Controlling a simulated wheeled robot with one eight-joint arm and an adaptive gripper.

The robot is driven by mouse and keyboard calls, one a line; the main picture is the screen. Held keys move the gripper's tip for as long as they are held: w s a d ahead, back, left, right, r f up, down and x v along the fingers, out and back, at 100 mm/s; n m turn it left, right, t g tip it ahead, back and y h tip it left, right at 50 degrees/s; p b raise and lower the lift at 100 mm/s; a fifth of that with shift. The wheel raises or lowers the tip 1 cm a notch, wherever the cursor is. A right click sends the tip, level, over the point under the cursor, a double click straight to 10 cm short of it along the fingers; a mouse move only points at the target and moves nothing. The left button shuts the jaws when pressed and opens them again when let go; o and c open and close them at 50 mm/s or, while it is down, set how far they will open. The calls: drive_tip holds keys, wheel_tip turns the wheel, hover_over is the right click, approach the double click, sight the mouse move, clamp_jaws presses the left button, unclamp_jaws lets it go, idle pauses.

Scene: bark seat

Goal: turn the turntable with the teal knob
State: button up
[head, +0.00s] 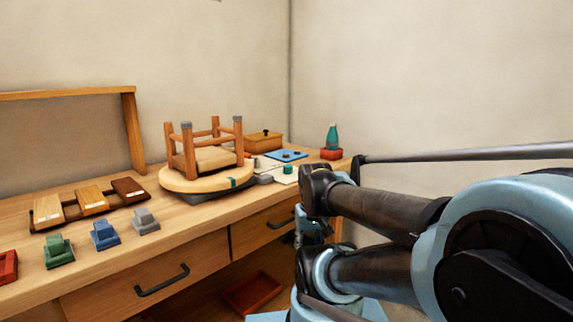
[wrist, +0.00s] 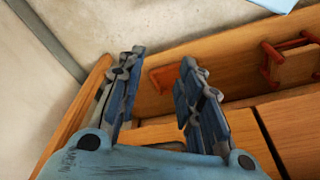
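The turntable (head: 178,181) is a round pale-wood disc on a dark base, standing on the bench with a small upturned wooden stool (head: 205,157) on it. A teal patch (head: 234,183) shows on its front rim. A short teal cylinder (head: 288,169), perhaps the knob, stands on a white sheet to the right of the turntable; I cannot tell whether it is joined to it. My gripper (wrist: 163,60) is open, its fingers apart with nothing between them. In the head view it is mostly hidden by my arm, right of and below the turntable. I cannot make out the knob in the wrist view.
Wooden samples (head: 92,202) lie on a rack at the left, with green (head: 58,250), blue (head: 104,235) and grey (head: 145,222) blocks in front. A wooden box (head: 263,143) and a teal bottle (head: 332,137) stand behind. A drawer handle (head: 162,281) sticks out at the bench's front.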

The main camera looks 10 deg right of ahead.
drive_tip(key=shift+o, duration=0.8)
drive_tip(key=shift+w, duration=0.1)
drive_tip(key=shift+o, duration=1.4)
drive_tip(key=shift+s+r, duration=0.2)
drive_tip(key=shift+r, duration=0.1)
wheel_tip(320, 180, up, 31)
drive_tip(key=n+g, duration=0.2)
drive_tip(key=n, duration=1.9)
hover_over(288, 169)
drive_tip(key=w, duration=0.2)
wheel_tip(288, 169, down, 16)
drive_tip(key=shift+w+d+f, duration=0.1)
drive_tip(key=shift+d+f, duration=0.05)
drive_tip(key=shift+f, duration=0.1)
drive_tip(key=c, duration=1)
